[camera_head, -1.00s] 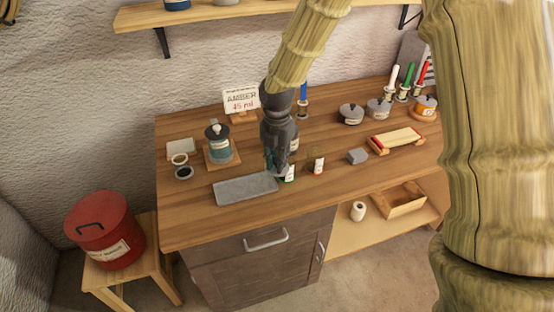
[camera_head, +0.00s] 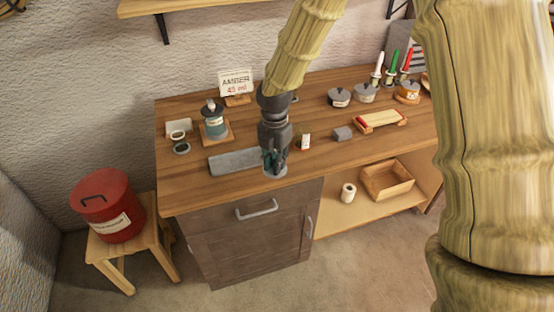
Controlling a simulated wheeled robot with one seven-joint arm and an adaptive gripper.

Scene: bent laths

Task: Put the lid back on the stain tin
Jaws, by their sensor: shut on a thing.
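My gripper (camera_head: 275,160) points down near the front edge of the workbench, just right of the grey slab. Its fingers are shut on a small grey round piece (camera_head: 276,172), which looks like a lid, though the fingers hide its top. I cannot tell whether it touches the bench. Several tins are in view, and I cannot read which is the stain tin. A teal-banded tin (camera_head: 215,128) with a knob on top stands on a wooden square at the left. A large red tin (camera_head: 106,208) with a handled lid stands on the stool.
The grey slab (camera_head: 232,162) lies left of my gripper. A small white labelled item (camera_head: 305,141) and a grey block (camera_head: 342,134) stand to the right. Grey lidded pots (camera_head: 339,97) and an orange-labelled pot (camera_head: 407,92) are behind. An "AMBER 45 ml" card (camera_head: 236,83) stands at the back.

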